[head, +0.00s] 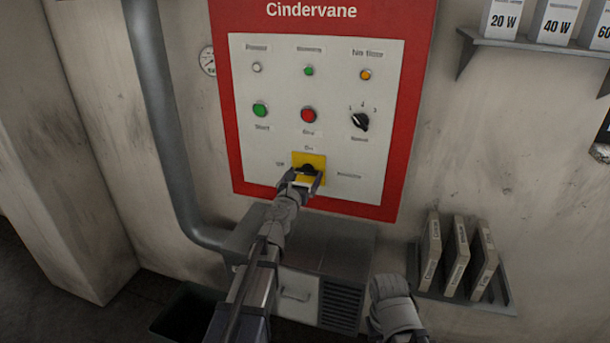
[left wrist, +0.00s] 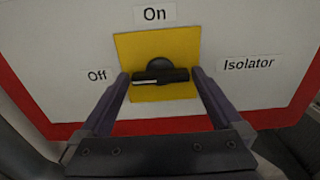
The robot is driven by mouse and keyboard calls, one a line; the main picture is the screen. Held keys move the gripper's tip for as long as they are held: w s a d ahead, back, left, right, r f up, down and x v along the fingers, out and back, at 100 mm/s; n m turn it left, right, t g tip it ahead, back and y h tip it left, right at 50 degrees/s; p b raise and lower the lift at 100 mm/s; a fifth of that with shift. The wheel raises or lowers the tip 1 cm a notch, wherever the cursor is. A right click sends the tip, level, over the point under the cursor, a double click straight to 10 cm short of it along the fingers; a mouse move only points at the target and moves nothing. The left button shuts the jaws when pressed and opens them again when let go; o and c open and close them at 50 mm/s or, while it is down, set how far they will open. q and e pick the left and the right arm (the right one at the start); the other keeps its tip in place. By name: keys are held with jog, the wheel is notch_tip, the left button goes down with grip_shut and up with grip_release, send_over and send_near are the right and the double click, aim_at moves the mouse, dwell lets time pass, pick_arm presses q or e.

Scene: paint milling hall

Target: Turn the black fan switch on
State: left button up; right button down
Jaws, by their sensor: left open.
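The black switch (head: 308,169) sits on a yellow plate (head: 320,160) low on the red-edged panel (head: 380,190). In the left wrist view its black handle (left wrist: 160,76) lies level, with a pale mark on its left end towards the "Off" label (left wrist: 100,75). The "On" label (left wrist: 154,14) is above the plate and "Isolator" (left wrist: 247,64) is to the right. My left gripper (head: 303,177) is open, one finger on each side of the handle. In the left wrist view the fingertips (left wrist: 160,73) are close to the handle's ends; I cannot tell whether they touch.
Above are a green button (head: 260,110), a red button (head: 308,115) and a black selector knob (head: 360,121). A grey cabinet (head: 330,255) stands below the panel. A rack of binders (head: 455,258) is at right. A grey pipe (head: 158,110) runs down at left.

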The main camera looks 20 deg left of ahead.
pick_arm(q)
jog(key=shift+w, duration=0.45)
jog(key=shift+s, duration=0.1)
jog(key=c, duration=1)
